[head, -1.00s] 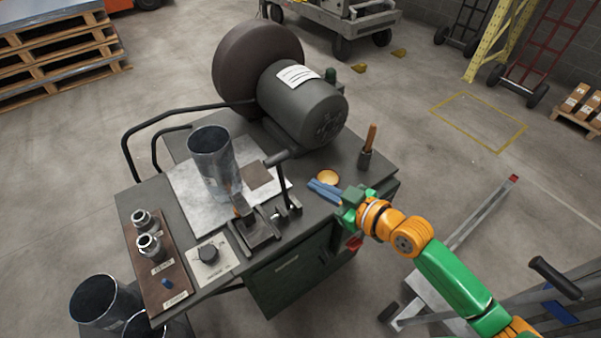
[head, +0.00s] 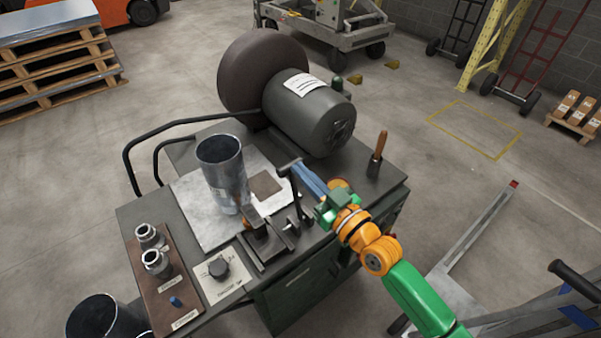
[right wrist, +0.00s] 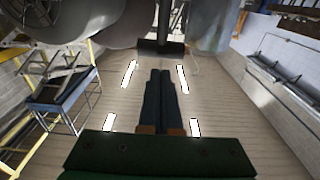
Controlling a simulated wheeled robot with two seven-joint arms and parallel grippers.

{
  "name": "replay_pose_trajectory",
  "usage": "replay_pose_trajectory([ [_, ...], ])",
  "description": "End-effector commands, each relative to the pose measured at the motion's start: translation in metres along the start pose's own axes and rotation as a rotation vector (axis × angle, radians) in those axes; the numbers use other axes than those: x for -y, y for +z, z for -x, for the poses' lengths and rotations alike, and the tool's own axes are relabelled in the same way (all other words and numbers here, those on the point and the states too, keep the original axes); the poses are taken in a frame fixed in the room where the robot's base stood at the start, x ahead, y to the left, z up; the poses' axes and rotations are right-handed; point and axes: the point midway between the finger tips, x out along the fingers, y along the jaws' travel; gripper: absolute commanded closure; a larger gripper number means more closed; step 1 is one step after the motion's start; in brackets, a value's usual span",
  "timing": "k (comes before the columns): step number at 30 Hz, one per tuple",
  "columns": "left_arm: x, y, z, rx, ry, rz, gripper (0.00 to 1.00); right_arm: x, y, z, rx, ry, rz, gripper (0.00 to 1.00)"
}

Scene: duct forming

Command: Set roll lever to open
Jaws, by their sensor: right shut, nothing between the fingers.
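The roll lever (head: 294,200) is a dark upright bar with a black crosswise handle (head: 287,167), at the front of the forming machine's bench. Its handle also shows in the right wrist view (right wrist: 160,47), just beyond the fingertips. My right gripper (head: 299,170) has blue fingers, pressed together and empty. Its tips are close to the right side of the lever handle; I cannot tell whether they touch. The shut fingers also show in the right wrist view (right wrist: 160,73). My left gripper is not in view.
A grey metal duct cylinder (head: 222,175) stands on the bench plate, left of the lever. A motor housing (head: 312,115) is behind it. A wooden-handled tool (head: 379,148) stands at the bench's right.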

Motion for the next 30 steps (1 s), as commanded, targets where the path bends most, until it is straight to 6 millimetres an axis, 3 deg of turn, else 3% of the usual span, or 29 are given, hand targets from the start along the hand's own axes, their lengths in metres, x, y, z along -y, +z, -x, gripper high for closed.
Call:
replay_pose_trajectory([
  [3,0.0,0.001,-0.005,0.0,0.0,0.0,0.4,0.0,0.009,-0.008,0.0,0.0,0.0,1.0],
  [14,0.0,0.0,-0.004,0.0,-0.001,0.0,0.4,0.0,0.011,-0.01,0.0,0.0,0.001,1.0],
  [17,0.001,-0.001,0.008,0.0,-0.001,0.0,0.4,0.0,0.005,-0.016,0.025,0.001,0.001,1.0],
  [22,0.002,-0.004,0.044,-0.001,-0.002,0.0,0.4,0.0,0.003,-0.043,0.171,0.0,0.0,1.0],
  [25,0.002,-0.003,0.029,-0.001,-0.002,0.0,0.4,0.0,0.021,-0.05,0.199,0.0,0.001,1.0],
  [30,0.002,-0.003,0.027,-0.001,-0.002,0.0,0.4,0.0,0.022,-0.052,0.198,0.0,0.0,1.0],
])
